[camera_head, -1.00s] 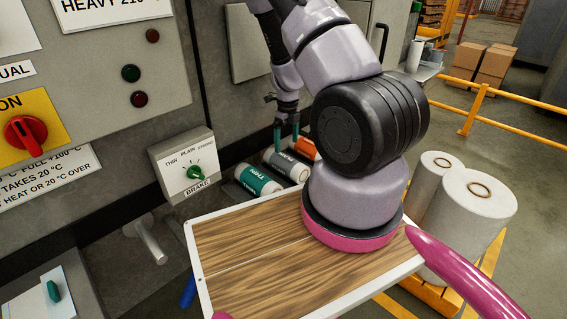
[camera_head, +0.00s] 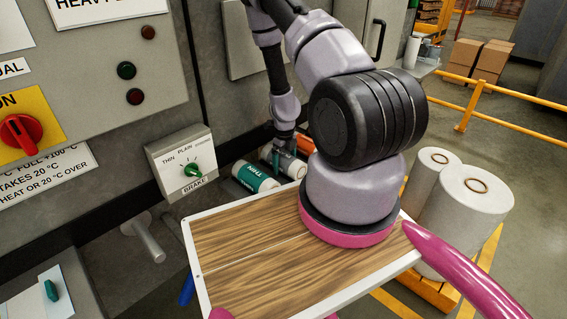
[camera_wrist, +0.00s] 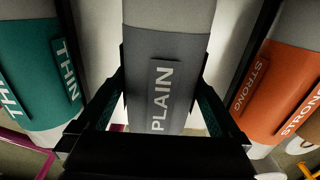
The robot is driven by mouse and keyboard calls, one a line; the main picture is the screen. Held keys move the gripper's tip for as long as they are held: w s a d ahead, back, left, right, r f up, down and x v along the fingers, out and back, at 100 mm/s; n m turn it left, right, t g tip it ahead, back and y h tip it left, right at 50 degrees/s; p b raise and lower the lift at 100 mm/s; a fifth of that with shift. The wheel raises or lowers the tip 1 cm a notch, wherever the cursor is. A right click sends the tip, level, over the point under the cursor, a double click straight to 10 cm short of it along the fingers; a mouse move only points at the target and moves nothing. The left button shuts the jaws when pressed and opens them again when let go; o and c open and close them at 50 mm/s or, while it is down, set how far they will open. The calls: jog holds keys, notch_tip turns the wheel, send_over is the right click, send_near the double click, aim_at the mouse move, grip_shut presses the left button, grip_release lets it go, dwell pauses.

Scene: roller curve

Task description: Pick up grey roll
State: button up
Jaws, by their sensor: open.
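The grey roll, labelled PLAIN (camera_wrist: 162,95), fills the middle of the wrist view. In the head view the grey roll (camera_head: 291,168) lies beside the teal roll, partly hidden by my gripper (camera_head: 285,146). My gripper is open, with one dark finger on each side of the grey roll in the wrist view. I cannot tell whether the fingers touch it.
A teal roll labelled THIN (camera_head: 256,176) lies left of the grey roll. An orange roll labelled STRONG (camera_wrist: 272,95) lies right of it. A brake dial box (camera_head: 184,163) is on the machine at left. Large white rolls (camera_head: 465,205) stand at right.

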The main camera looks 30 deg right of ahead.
jog(key=shift+c, duration=0.3)
jog(key=c, duration=1.5)
grip_shut()
jog(key=shift+r, duration=0.1)
